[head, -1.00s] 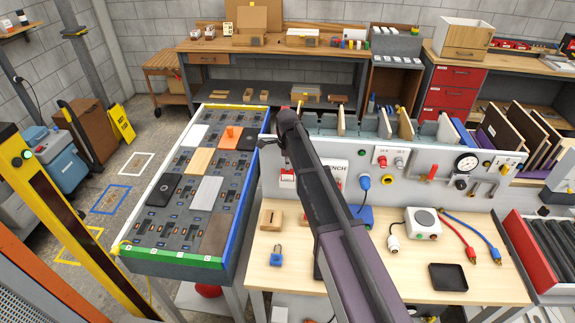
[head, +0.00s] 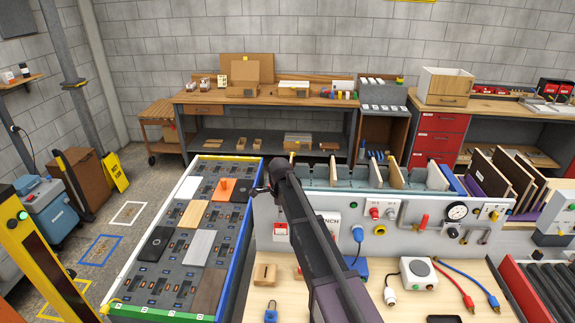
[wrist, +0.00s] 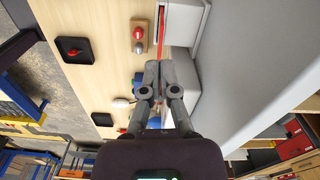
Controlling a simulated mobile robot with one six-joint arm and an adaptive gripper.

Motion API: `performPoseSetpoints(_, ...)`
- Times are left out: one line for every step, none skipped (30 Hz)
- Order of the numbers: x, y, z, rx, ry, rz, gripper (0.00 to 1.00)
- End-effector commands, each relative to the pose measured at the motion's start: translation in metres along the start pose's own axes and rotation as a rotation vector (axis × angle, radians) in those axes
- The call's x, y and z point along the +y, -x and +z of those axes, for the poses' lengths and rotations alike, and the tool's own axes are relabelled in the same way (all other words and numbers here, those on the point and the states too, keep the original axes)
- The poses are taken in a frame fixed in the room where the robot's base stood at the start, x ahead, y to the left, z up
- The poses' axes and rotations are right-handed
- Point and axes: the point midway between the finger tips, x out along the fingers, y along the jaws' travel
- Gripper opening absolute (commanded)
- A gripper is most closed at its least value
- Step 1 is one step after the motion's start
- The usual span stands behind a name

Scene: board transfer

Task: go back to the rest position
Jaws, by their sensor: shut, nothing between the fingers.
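My gripper (head: 259,190) shows small in the head view, at the far end of my dark arm, by the right blue edge of the slotted board. In the wrist view my gripper (wrist: 158,68) has its two grey fingers together, with nothing between them. The slotted board (head: 150,287) lies at left with white, yellow, blue and green edges. On it are an orange piece with a knob (head: 224,187), a light wood plate (head: 193,213), a grey plate (head: 202,247), black plates (head: 158,241) and a brown plate (head: 208,290). My arm hides part of the bench.
Right of the board stands a grey panel (head: 340,205) with upright boards in slots, a gauge (head: 457,212) and knobs. Below it a wooden bench top (head: 380,300) holds a white round-topped device (head: 418,272) and cables. A yellow-black post (head: 40,260) stands at left.

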Motion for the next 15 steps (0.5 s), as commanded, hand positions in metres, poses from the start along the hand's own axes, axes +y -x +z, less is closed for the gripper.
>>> performPoseSetpoints(0.0,0.0,0.0,0.0,0.0,0.0,0.0)
performPoseSetpoints(0.001,-0.001,-0.001,0.0,0.002,0.0,0.0)
performPoseSetpoints(0.002,-0.002,-0.002,0.0,0.009,0.0,0.0)
performPoseSetpoints(0.004,-0.002,-0.004,0.0,0.016,0.0,0.0)
performPoseSetpoints(0.006,-0.003,-0.006,0.0,0.023,0.0,0.0)
performPoseSetpoints(0.009,-0.005,-0.009,0.0,0.039,0.0,0.0)
performPoseSetpoints(0.012,-0.007,-0.012,0.0,0.052,0.0,0.0)
performPoseSetpoints(0.015,-0.008,-0.016,0.0,0.069,0.0,0.0)
performPoseSetpoints(0.021,-0.011,-0.021,0.0,0.094,0.0,0.0)
performPoseSetpoints(0.025,-0.013,-0.026,0.0,0.116,0.0,0.0)
performPoseSetpoints(0.03,-0.016,-0.03,0.0,0.141,0.0,0.0)
performPoseSetpoints(0.037,-0.019,-0.037,0.0,0.178,0.0,0.0)
performPoseSetpoints(0.043,-0.022,-0.042,0.0,0.207,0.0,0.0)
performPoseSetpoints(0.049,-0.025,-0.048,0.0,0.238,0.0,0.0)
performPoseSetpoints(0.057,-0.028,-0.056,0.0,0.281,0.0,0.0)
